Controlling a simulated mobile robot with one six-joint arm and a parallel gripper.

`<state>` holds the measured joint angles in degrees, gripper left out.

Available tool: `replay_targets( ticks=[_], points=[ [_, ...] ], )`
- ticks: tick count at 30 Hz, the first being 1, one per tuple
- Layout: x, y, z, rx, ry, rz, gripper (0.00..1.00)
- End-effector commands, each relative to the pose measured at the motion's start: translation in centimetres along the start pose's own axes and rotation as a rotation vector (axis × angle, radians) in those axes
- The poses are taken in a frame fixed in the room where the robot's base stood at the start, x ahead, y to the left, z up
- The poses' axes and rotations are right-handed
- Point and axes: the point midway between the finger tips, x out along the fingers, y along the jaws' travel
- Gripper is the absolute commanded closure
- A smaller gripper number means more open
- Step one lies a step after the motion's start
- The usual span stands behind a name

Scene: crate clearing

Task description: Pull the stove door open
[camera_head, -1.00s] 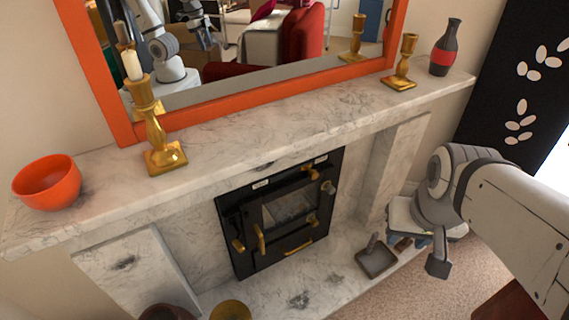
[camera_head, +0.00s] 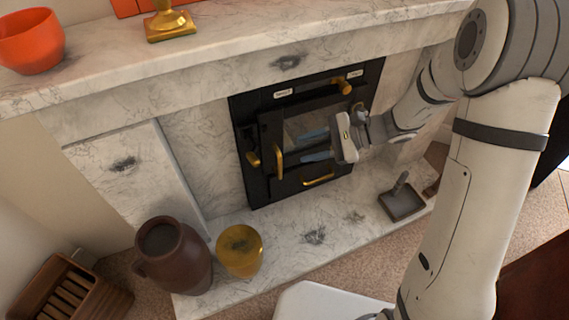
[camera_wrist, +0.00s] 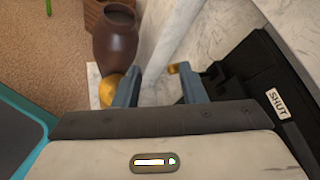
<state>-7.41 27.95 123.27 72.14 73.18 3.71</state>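The black stove (camera_head: 240,110) is set into the marble fireplace, and its glazed door (camera_head: 268,130) looks closed. A vertical brass handle (camera_head: 278,158) is on the door's left side. My gripper (camera_head: 303,146) is open and empty in front of the door, its two blue fingers pointing left towards the handle, which stands just beyond the fingertips. In the wrist view my gripper (camera_wrist: 158,78) shows its fingers spread. A brass piece (camera_wrist: 172,68) is by the right fingertip there; I cannot tell whether they touch. My wrist hides part of the stove's right side.
A brown jug (camera_head: 178,262) and a yellow pot (camera_head: 240,250) stand on the hearth (camera_head: 320,225) at left. A dustpan (camera_head: 402,202) lies at right. A wooden crate (camera_head: 70,290) is on the floor. The mantel (camera_head: 230,45) overhangs the stove, bearing an orange bowl (camera_head: 32,42) and candlestick (camera_head: 168,22).

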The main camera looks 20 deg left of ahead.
Motion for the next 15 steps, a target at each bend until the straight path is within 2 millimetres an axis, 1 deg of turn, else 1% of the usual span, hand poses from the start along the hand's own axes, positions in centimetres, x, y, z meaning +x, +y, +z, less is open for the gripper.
replay_targets(
  ticks=[1,2,3,5,6,8,9,12,15],
  points=[
    [2.4,0.2,-3.9,0.069,-0.045,-0.052,0.63],
    [3.3,-0.1,-5.3,0.106,-0.070,-0.088,0.63],
    [4.4,-0.5,-7.4,0.153,-0.101,-0.137,0.63],
    [6.1,-1.0,-10.6,0.225,-0.142,-0.211,0.63],
    [7.1,-1.1,-12.8,0.271,-0.166,-0.260,0.63],
    [8.6,-1.3,-15.9,0.335,-0.197,-0.331,0.63],
    [9.4,-1.3,-17.9,0.373,-0.215,-0.376,0.63],
    [10.9,-1.1,-22.3,0.453,-0.245,-0.474,0.63],
    [12.0,-0.8,-25.4,0.507,-0.261,-0.546,0.63]
  ],
)
